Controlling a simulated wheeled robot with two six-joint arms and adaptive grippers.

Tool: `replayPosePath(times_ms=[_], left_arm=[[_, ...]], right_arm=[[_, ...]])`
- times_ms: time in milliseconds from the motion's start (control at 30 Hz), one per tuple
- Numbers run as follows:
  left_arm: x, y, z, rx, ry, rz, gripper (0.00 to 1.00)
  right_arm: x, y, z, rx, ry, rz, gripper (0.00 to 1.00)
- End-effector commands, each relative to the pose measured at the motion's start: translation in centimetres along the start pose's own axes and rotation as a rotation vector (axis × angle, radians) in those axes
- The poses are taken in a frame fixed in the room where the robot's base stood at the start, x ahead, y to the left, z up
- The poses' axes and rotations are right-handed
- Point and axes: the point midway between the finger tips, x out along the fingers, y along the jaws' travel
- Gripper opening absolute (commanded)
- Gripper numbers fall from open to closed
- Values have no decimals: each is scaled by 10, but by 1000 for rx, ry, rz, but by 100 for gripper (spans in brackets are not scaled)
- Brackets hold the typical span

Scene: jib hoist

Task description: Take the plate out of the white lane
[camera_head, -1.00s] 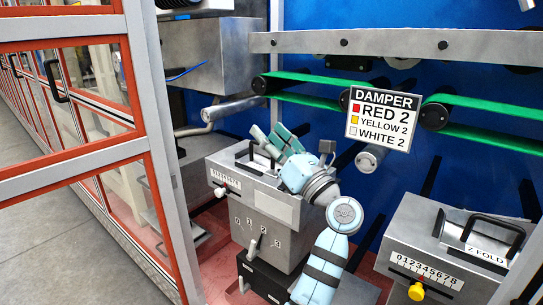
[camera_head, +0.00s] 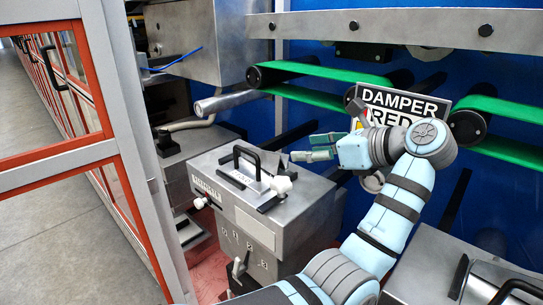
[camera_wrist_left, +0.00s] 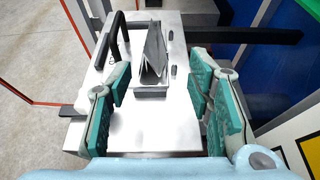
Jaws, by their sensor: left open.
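The white lane's grey metal box (camera_head: 255,222) has a white knob (camera_head: 200,203) on its side. A black loop handle (camera_head: 250,158) with a pale label stands on its top; I take this to be the plate's handle. It also shows at the left in the left wrist view (camera_wrist_left: 113,35). A folded grey metal piece (camera_wrist_left: 153,48) stands in a shallow recess beside it. My left gripper (camera_head: 306,148) is open and empty, right of the handle and apart from it. In the left wrist view its teal-padded fingers (camera_wrist_left: 160,82) have the box top between them. My right gripper is not in view.
The damper sign (camera_head: 400,100) is partly hidden behind my left arm. Green belts (camera_head: 330,72) run above. A second box with a black handle (camera_head: 510,290) is at lower right. A red-framed glazed door (camera_head: 60,150) stands at left.

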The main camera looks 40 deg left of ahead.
Motion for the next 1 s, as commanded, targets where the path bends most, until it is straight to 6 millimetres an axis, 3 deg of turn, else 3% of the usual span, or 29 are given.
replayPosePath(times_ms=[200,600,700,867,1000], left_arm=[[64,7,2,-8,-3,21,47],[133,6,2,-7,-4,19,47],[144,6,2,-7,-3,17,47],[144,5,2,-6,-2,14,47],[144,5,2,-6,-2,14,29]], right_arm=[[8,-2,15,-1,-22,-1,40],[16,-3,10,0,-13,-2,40],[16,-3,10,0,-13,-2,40],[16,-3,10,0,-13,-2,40],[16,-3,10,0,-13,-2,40]])
